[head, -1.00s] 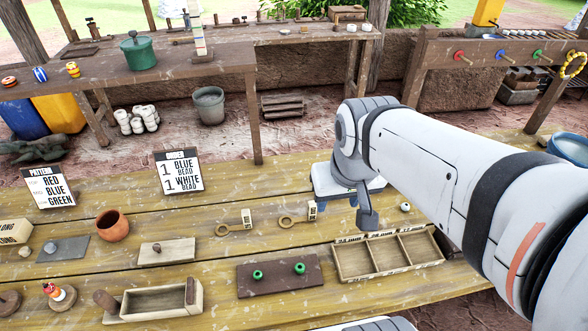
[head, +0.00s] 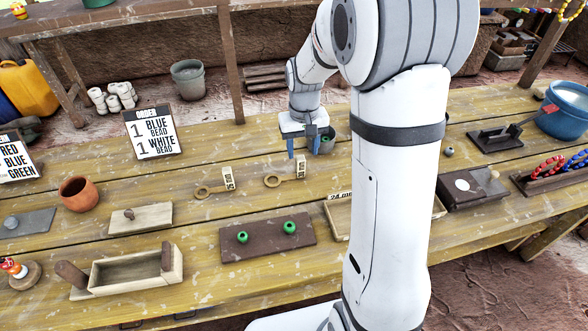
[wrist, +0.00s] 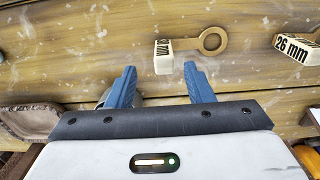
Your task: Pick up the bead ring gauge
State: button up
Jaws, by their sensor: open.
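Two ring gauges lie flat on the wooden table, each a tan ring with a handle and a pale block tag. The right gauge (head: 273,181) is nearer my gripper. It also shows in the wrist view (wrist: 211,41), just beyond the fingertips, its tag too unclear to read surely. My gripper (head: 302,152) is open and empty, above the table behind the right gauge. Its blue fingers are apart in the wrist view (wrist: 160,77).
A dark cup (head: 328,142) stands close beside my gripper. An order sign (head: 152,132) stands at left. A brown board with green beads (head: 266,238) lies in front of the gauges. My arm hides part of the compartment tray (head: 338,218).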

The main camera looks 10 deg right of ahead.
aim_at(300, 157)
jog(key=f, duration=0.6)
jog(key=shift+a, duration=0.25)
jog(key=shift+c, duration=0.4)
grip_shut()
notch_tip(300, 157, up, 10)
jog(key=shift+r, duration=0.1)
